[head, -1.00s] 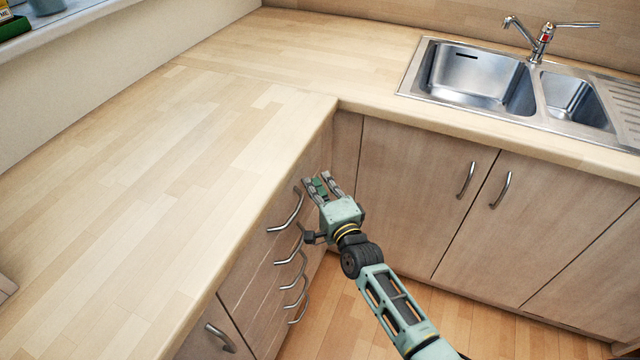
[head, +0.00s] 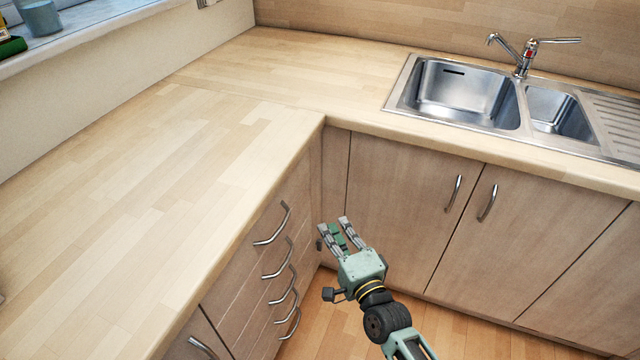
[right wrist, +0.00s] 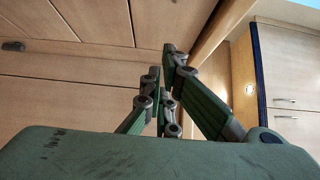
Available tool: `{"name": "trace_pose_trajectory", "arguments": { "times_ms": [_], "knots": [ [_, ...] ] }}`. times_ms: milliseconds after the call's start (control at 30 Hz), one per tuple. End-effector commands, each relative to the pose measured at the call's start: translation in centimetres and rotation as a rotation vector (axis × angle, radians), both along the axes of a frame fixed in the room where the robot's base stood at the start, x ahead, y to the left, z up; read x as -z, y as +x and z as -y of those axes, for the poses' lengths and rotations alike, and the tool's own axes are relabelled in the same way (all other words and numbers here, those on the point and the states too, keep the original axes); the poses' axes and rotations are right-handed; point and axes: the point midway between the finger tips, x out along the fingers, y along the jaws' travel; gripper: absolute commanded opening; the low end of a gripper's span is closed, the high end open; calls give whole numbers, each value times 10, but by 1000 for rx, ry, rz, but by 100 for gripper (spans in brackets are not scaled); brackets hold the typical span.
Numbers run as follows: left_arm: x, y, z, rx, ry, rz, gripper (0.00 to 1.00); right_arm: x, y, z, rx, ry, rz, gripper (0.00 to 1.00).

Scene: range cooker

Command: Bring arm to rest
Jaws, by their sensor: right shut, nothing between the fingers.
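My right arm (head: 408,342) comes in from the lower right in the head view. Its green and grey right gripper (head: 335,225) is in front of the corner between the drawers and the sink cupboards, below the worktop level. It is shut and holds nothing. The right wrist view shows its fingers (right wrist: 163,88) against wooden cupboard fronts. My left gripper is not in either view.
A stack of drawers with curved metal handles (head: 276,257) is just left of the gripper. Cupboard doors (head: 402,190) stand to its right under the sink (head: 465,95). The worktop (head: 150,190) is bare. Wooden floor (head: 325,320) shows below.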

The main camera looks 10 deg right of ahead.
Motion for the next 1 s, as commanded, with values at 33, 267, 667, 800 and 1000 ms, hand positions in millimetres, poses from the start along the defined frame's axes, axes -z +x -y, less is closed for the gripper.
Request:
{"name": "trace_pose_trajectory", "arguments": {
  "times_ms": [33,267,667,800,1000],
  "knots": [
    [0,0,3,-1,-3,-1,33,0,-1,1,0,0,1,0],
    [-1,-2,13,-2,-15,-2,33,32,-7,3,-2,-83,-50,0],
    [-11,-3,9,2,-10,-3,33,280,-139,38,-229,-804,-462,0],
    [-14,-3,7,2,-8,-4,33,351,-218,57,-402,-1035,-596,0],
    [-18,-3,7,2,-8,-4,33,422,-349,84,-719,-1297,-750,0]
  ]
}}
